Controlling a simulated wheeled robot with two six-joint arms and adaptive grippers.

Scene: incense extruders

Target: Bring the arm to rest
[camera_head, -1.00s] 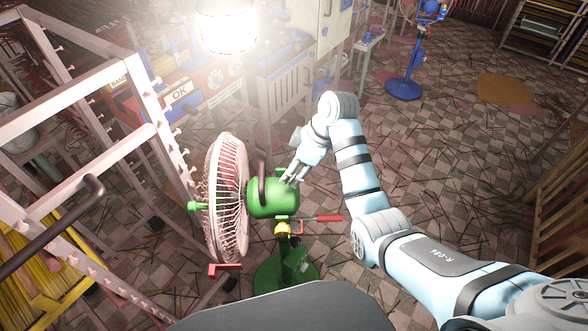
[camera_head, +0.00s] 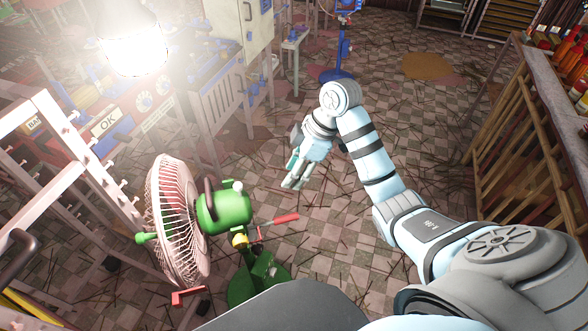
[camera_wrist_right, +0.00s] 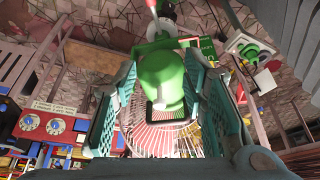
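My right arm reaches out from the lower right of the head view. Its gripper (camera_head: 295,178) hangs over the open floor, to the right of the fan and clear of it. In the right wrist view its two fingers (camera_wrist_right: 160,82) stand apart with nothing held between them. The fan's green motor housing (camera_head: 224,209) shows beyond that gap in the wrist view (camera_wrist_right: 160,78). My left arm and gripper are in neither view.
The fan has a pale wire cage (camera_head: 178,220) and a green base (camera_head: 258,284). A pale rack (camera_head: 70,170) stands left. A wooden shelf unit (camera_head: 520,125) with bottles stands right. The checkered floor (camera_head: 330,230), strewn with thin sticks, is open between fan and arm.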

